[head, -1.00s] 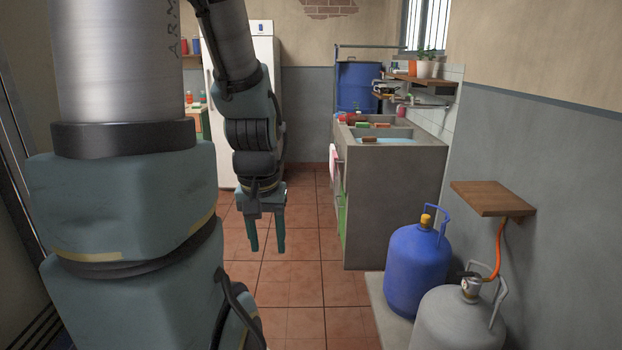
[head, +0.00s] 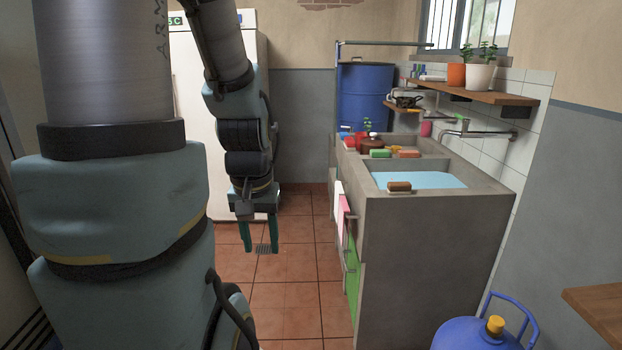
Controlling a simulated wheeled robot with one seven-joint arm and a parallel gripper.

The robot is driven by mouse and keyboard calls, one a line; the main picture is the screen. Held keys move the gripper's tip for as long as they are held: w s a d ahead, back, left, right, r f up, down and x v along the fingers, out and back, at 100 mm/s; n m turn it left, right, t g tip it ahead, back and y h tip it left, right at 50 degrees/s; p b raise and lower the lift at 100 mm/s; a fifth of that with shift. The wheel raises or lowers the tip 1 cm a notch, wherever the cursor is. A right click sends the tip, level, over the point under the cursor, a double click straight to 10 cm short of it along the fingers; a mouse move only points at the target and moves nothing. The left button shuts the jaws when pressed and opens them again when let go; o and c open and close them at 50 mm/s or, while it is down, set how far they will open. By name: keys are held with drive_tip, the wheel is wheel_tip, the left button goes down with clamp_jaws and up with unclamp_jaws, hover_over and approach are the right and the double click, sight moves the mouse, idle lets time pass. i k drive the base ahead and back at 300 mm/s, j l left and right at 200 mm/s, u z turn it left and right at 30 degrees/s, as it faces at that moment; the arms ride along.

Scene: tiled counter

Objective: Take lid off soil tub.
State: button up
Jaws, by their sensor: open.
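My gripper (head: 259,245) hangs fingers down over the tiled floor, left of the concrete sink counter. Its two green fingers are apart with nothing between them. I cannot pick out a soil tub with certainty. A small brown round pot (head: 373,145) stands on the back part of the counter among other small items. It is too small in the view to tell whether it is the tub or has a lid. My gripper is well apart from it, nearer to me and to the left.
The concrete counter (head: 430,222) has a water-filled basin (head: 420,180) and a brush (head: 399,187) on its front edge. A blue barrel (head: 365,95) stands behind. A wooden shelf (head: 480,92) holds potted plants. A blue gas cylinder (head: 480,333) is at front right. The tiled floor (head: 295,285) is clear.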

sight(372, 141)
drive_tip(key=i, duration=2)
